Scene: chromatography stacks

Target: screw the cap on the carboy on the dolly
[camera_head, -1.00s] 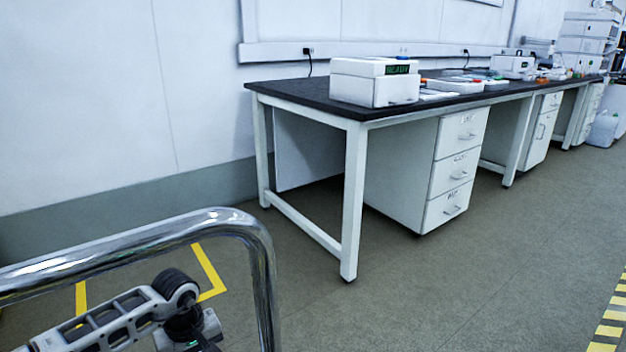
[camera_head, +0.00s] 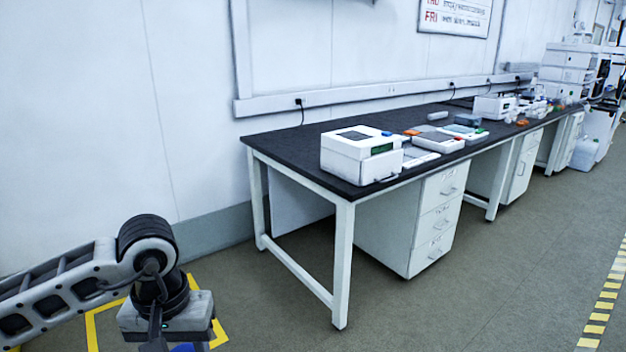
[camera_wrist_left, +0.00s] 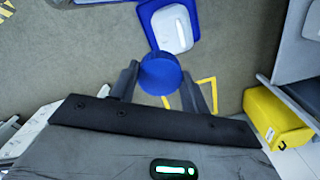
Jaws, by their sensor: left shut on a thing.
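A round blue cap (camera_wrist_left: 160,73) is held between the two fingers of my left gripper (camera_wrist_left: 160,88) in the left wrist view. The gripper is shut on it, above the floor. Beyond it, at the top of that view, a pale container that looks like the carboy (camera_wrist_left: 172,28) stands on a blue base that looks like the dolly (camera_wrist_left: 150,40). The cap is apart from the container in the picture; the container's mouth is not clear. In the head view my left gripper's body (camera_head: 166,316) is at the lower left, and its fingertips are hidden. My right gripper is not in view.
A white bench with a black top (camera_head: 275,146) runs back to the right, carrying a white instrument (camera_head: 361,156). Yellow floor tape (camera_head: 92,330) lies near my left arm. A yellow bin (camera_wrist_left: 275,118) is at the right of the wrist view. Open floor lies right of the bench.

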